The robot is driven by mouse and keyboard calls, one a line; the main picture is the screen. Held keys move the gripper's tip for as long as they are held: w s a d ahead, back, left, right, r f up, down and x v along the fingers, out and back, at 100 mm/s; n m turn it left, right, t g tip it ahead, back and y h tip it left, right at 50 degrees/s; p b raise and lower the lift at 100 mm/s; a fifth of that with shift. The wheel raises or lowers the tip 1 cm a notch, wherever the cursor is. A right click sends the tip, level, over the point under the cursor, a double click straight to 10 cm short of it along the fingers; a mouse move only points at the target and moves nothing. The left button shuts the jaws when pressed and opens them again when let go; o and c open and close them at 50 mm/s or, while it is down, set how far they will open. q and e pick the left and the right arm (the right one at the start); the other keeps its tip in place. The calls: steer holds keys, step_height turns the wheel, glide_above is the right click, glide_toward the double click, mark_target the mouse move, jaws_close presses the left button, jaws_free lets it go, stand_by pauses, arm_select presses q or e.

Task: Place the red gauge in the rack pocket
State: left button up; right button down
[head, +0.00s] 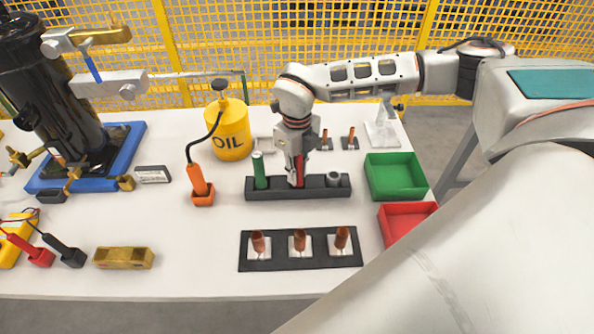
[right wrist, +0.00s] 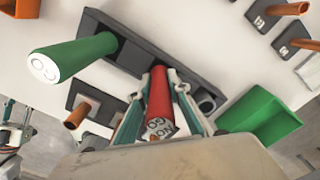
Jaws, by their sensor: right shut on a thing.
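The red gauge (head: 299,172) stands about upright at the middle of the dark rack (head: 318,192). My right gripper (head: 296,178) is shut on it from above. In the right wrist view the red gauge (right wrist: 160,98) sits between the fingers (right wrist: 158,112), its marked end towards the camera. Its far end meets the rack (right wrist: 135,55) between the green gauge and a grey ring; how deep it sits is hidden. The green gauge (head: 260,170) stands in the rack's left part. My left gripper is not in view.
A grey ring (head: 333,178) is at the rack's right end. Green (head: 395,194) and red (head: 385,224) bins stand to the right. A black mat (head: 270,262) with copper pieces lies in front. An orange-handled tool (head: 198,180) and yellow oil can (head: 230,120) stand left.

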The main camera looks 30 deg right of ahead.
steer(key=shift+f, duration=0.15)
steer(key=c, duration=1.9)
jaws_free()
step_height(320, 180, up, 12)
steer(key=shift+r+p, duration=0.15)
steer(key=shift+p, duration=0.35)
